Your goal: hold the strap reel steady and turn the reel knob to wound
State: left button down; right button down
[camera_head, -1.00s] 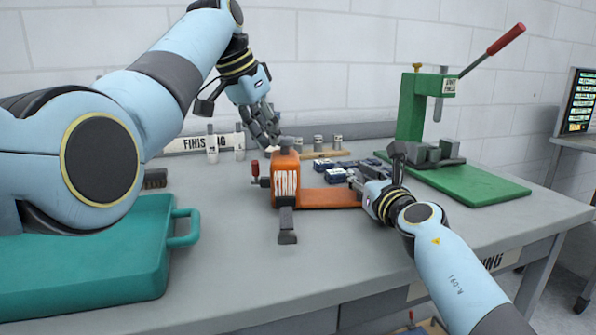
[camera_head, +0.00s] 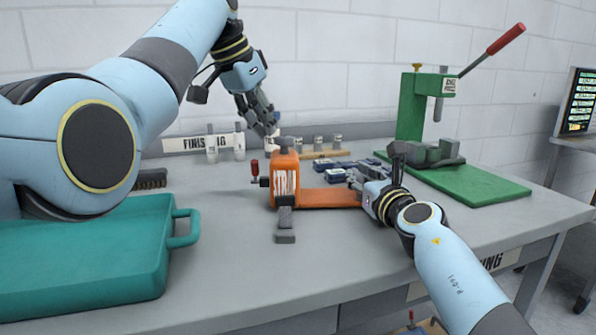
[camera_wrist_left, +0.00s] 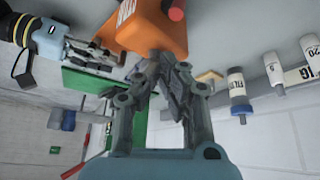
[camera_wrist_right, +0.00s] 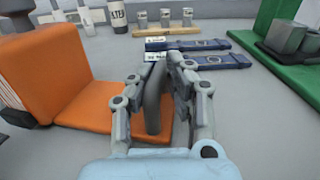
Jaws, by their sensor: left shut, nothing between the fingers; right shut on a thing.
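The strap reel (camera_head: 284,178) is an orange upright block with lettering, on a low orange base (camera_head: 330,198). It stands on the grey bench. A grey knob-like piece (camera_head: 284,143) sits on its top, and a small red-handled part (camera_head: 255,167) sticks out at its left. My left gripper (camera_head: 272,132) is shut and empty, just behind the reel's top. In the left wrist view its fingers (camera_wrist_left: 163,68) overlap the orange block's edge. My right gripper (camera_wrist_right: 160,75) is shut on a dark grey upright loop (camera_wrist_right: 153,95) at the base's right end.
A teal case (camera_head: 90,255) fills the bench's front left. A green press (camera_head: 413,110) stands at the back right. Blue flat pieces (camera_head: 330,172) and a wooden rack (camera_head: 320,155) lie behind the reel.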

aim_at(284, 145)
pick_arm(q)
jog(key=shift+r, duration=2)
pick_arm(e)
jog(key=shift+f, duration=0.1)
pick_arm(q)
jog(key=shift+s+d+f, duration=0.25)
jog(key=shift+d+f, duration=0.05)
jog(key=shift+f, duration=0.65)
jog(key=shift+s+d+f, duration=0.25)
jog(key=shift+s+f, duration=0.05)
jog(key=shift+f, duration=0.7)
jog(key=shift+s+d+f, duration=0.25)
jog(key=shift+d+f, duration=0.05)
jog(key=shift+f, duration=0.65)
jog(key=shift+w, duration=0.15)
jog(key=shift+w+d, duration=0.2)
jog(key=shift+w, duration=0.2)
